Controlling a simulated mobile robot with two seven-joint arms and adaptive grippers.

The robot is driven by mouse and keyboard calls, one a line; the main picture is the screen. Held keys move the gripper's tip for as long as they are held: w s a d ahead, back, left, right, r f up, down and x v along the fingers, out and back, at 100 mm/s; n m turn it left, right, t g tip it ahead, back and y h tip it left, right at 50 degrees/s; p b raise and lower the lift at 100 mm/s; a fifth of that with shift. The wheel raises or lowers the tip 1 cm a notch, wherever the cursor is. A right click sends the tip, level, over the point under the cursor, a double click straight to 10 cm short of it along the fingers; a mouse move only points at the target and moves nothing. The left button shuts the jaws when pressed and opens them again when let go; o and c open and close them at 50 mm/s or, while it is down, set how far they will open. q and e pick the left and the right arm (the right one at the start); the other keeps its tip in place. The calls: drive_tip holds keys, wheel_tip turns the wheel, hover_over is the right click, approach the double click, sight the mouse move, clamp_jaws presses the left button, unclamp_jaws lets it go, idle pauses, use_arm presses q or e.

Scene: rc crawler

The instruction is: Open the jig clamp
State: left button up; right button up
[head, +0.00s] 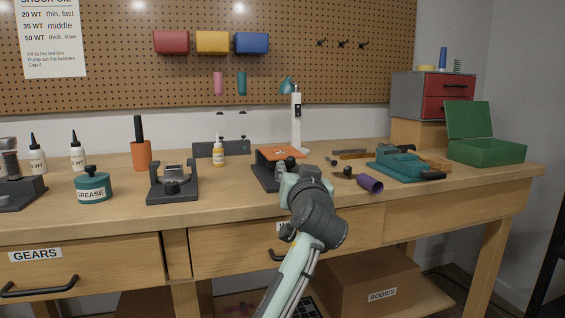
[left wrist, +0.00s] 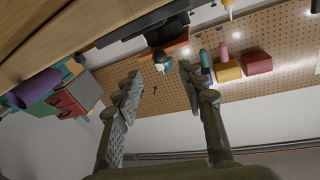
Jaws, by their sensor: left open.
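A dark jig with an orange plate on top (head: 279,153) stands on the bench, just beyond my left gripper (head: 288,166). My forearm and wrist cover its right front part, so no clamp lever can be made out. In the left wrist view the dark jig body (left wrist: 150,25) and its orange edge (left wrist: 170,47) lie past the fingertips. My left gripper (left wrist: 160,73) is open there, with nothing between its fingers. A second dark fixture with a round front knob (head: 172,184) stands further left. My right gripper is not in view.
The bench front between fixture and jig is clear.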

sight(291, 162)
use_arm(q)
drive_tip(key=w, duration=0.5)
drive_tip(key=w+a, duration=0.1)
drive_tip(key=w, duration=0.1)
drive_tip(key=shift+w+p, duration=0.2)
drive_tip(key=shift+p, duration=0.1)
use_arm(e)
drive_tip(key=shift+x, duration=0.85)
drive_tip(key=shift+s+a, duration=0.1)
use_arm(q)
clamp_jaws()
